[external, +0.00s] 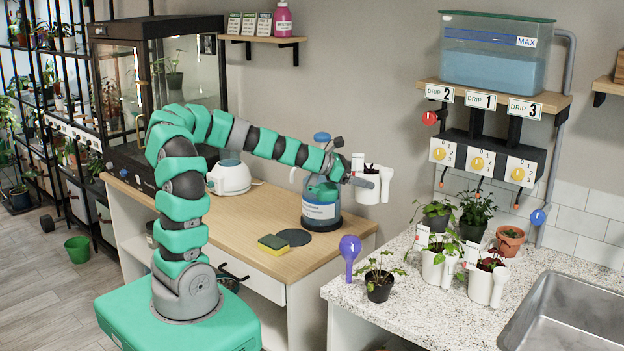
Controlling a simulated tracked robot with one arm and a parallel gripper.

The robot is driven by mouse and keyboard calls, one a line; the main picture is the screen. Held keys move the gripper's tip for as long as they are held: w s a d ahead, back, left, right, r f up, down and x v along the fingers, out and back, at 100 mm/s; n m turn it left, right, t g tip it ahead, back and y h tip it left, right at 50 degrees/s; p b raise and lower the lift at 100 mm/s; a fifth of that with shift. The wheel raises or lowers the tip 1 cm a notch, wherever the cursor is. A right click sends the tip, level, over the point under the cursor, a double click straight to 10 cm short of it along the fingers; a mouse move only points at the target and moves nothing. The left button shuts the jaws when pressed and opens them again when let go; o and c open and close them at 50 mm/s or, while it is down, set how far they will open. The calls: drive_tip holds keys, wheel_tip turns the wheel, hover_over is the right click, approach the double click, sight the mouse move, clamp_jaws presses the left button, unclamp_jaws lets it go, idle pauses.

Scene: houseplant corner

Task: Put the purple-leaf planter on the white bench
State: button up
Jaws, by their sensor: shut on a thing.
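My gripper (362,183) is shut on a white planter (368,190) with a side handle. It holds the planter in the air, roughly upright, near the right end of the wooden-topped bench. Dark contents and a white tag show at its top; its leaf colour is too small to tell. Another white handled planter (480,287) with dark reddish-purple leaves stands on the speckled pale counter (430,325). A green-leaved white planter (433,268) stands beside it. The bench with white sides has a wooden top (265,215). Which surface is the white bench is unclear.
A labelled blue-grey bottle (321,210), a white round device (229,178), a dark disc (294,237) and a sponge (272,244) are on the wooden top. The counter also has a purple watering bulb (350,256), dark pots, a terracotta pot (509,240) and a sink (570,320).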

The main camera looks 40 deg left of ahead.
drive_tip(key=w+a+r+n+t+y, duration=0.2)
drive_tip(key=w+a+r+n+y, duration=0.1)
drive_tip(key=a, duration=0.6)
drive_tip(key=shift+w+a+r+n+y, duration=0.15)
drive_tip(key=shift+w+r+n+y, duration=0.05)
drive_tip(key=shift+r+n+y, duration=0.45)
drive_tip(key=shift+f, duration=0.1)
